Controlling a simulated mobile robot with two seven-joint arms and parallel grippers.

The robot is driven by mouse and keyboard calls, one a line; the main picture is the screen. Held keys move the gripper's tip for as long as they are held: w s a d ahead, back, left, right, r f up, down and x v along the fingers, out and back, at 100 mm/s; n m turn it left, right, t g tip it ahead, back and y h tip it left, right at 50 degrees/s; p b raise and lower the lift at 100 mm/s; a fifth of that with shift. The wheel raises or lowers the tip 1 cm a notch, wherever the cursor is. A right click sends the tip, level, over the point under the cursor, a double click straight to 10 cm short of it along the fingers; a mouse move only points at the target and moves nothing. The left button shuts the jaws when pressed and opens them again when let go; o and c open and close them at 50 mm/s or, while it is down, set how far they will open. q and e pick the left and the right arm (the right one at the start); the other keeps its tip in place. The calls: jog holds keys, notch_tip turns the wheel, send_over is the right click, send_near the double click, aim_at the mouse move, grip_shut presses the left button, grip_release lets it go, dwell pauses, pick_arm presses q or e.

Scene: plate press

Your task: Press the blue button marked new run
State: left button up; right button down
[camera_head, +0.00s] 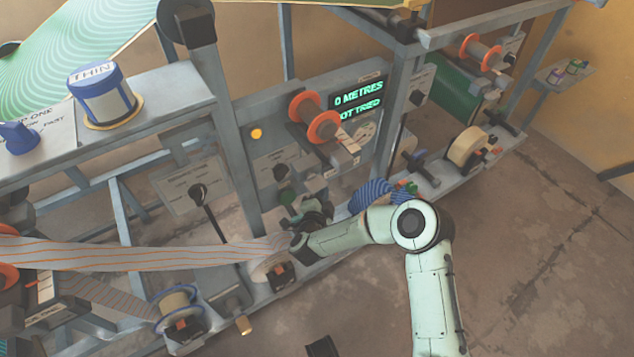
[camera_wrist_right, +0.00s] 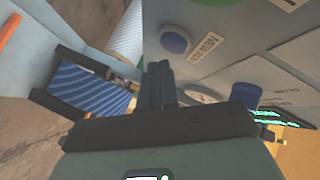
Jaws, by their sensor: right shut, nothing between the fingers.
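The blue button (camera_wrist_right: 174,40) shows in the right wrist view as a round cap on a grey panel. A white label reading NEW (camera_wrist_right: 208,46) is beside it, its second line hard to read. My right gripper (camera_wrist_right: 159,66) is shut and empty. Its fingertips appear just below the button in that view, and I cannot tell the gap in depth. In the head view my right gripper (camera_head: 308,212) is low in front of the machine, partly hidden by its own wrist. I cannot pick out the button there. My left gripper is not in view.
A black-knobbed lever (camera_head: 198,192) stands left. Open floor (camera_head: 540,240) lies right.

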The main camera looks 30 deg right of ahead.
pick_arm(q)
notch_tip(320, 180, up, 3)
jog(key=p, duration=0.2)
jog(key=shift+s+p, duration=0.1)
jog(key=shift+p, duration=0.25)
pick_arm(e)
jog(key=s, duration=0.5)
jog(key=shift+d, duration=0.2)
